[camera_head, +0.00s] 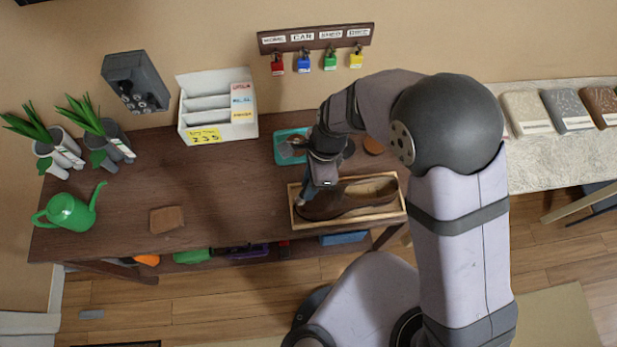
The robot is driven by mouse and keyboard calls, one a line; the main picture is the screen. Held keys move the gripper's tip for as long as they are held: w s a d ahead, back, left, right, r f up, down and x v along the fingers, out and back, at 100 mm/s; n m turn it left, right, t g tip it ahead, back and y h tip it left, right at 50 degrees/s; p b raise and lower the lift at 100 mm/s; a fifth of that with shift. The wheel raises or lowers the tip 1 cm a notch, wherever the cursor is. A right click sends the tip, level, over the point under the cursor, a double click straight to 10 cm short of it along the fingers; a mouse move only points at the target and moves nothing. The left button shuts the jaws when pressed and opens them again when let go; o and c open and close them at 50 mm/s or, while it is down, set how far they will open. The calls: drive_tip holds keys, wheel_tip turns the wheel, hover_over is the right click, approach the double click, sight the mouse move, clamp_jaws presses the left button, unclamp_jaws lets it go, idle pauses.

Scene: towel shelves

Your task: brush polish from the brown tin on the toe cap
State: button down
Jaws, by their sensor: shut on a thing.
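A brown leather shoe (345,199) lies in a shallow wooden tray (398,214) on the dark table, its toe to the left. My gripper (316,182) points down over the toe end of the shoe. It is shut on a slim thing, apparently the brush (302,197), whose lower end is at or just above the toe; I cannot tell whether it touches. A round brown tin (374,146) stands behind the tray, right of my wrist. A darker round tin (348,149) is partly hidden by my arm.
A white sorter (218,112), potted plants (66,148), a green watering can (70,212) and a brown block (167,219) stand further left. The table's middle is clear.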

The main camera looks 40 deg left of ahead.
drive_tip(key=shift+s+a+p+v, duration=0.1)
drive_tip(key=shift+s+p+v, duration=0.1)
drive_tip(key=shift+p+v, duration=0.65)
drive_tip(key=shift+s+a+p+v, duration=0.1)
drive_tip(key=shift+s+p+v, duration=0.05)
drive_tip(key=shift+p+v, duration=0.65)
drive_tip(key=shift+s+a+p+v, duration=0.1)
drive_tip(key=shift+s+p+v, duration=0.1)
drive_tip(key=shift+p+v, duration=0.65)
drive_tip(key=shift+w+r, duration=0.1)
drive_tip(key=shift+r, duration=0.15)
drive_tip(key=shift+w+d, duration=0.1)
